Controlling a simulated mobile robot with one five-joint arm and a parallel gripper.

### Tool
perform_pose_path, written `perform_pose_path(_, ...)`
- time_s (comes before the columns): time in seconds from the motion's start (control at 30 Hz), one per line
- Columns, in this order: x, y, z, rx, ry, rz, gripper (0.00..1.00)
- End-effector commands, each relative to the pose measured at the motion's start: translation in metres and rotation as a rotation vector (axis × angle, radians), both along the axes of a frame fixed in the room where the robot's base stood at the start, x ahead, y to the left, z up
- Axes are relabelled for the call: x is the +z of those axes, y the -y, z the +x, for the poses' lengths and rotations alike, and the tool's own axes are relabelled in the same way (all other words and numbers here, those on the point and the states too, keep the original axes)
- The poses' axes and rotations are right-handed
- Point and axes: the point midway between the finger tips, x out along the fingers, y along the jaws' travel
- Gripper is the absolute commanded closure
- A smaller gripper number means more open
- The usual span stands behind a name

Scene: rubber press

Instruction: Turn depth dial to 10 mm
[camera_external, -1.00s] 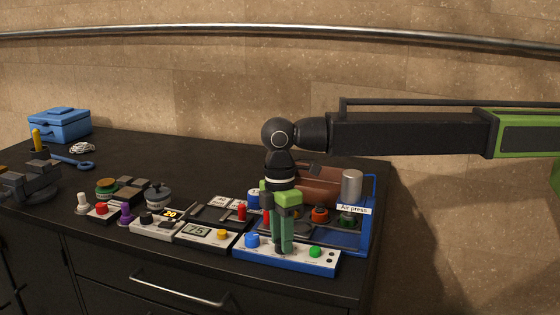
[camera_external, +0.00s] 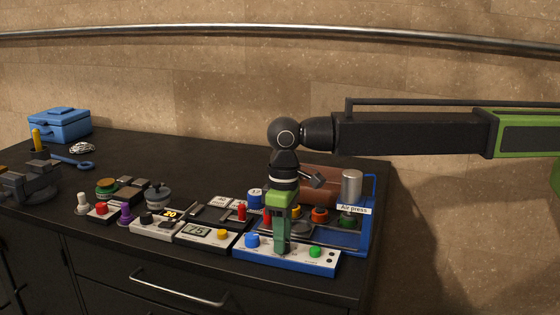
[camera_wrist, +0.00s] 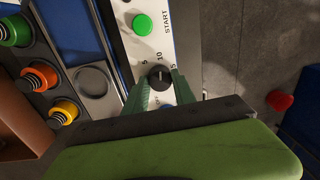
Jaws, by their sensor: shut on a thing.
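The depth dial (camera_wrist: 159,77) is a small black knob with a light pointer mark on a white panel (camera_wrist: 130,53). The numbers 5, 10 and 15 are printed around it, with 10 near its top in the wrist view. I cannot tell exactly which number the mark meets. My gripper (camera_wrist: 161,88) is shut on the dial, a green finger at each side. In the external view my gripper (camera_external: 282,248) points straight down at the middle of the blue-edged panel (camera_external: 300,264) and hides the dial.
The green START button (camera_wrist: 142,24) is on the same panel, near the dial. A blue knob (camera_external: 252,240) is left of my gripper. The air press (camera_external: 351,186) stands behind right, with orange (camera_external: 320,214) and other knobs. Several control boxes crowd the left.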

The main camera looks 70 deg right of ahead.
Motion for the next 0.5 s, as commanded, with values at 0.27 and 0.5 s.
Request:
perform_pose_path(0.27, -0.0001, -0.0002, -0.0006, -0.085, -0.001, 0.0, 1.0)
perform_pose_path(0.5, -0.0001, -0.0002, -0.0006, -0.103, -0.001, 0.0, 1.0)
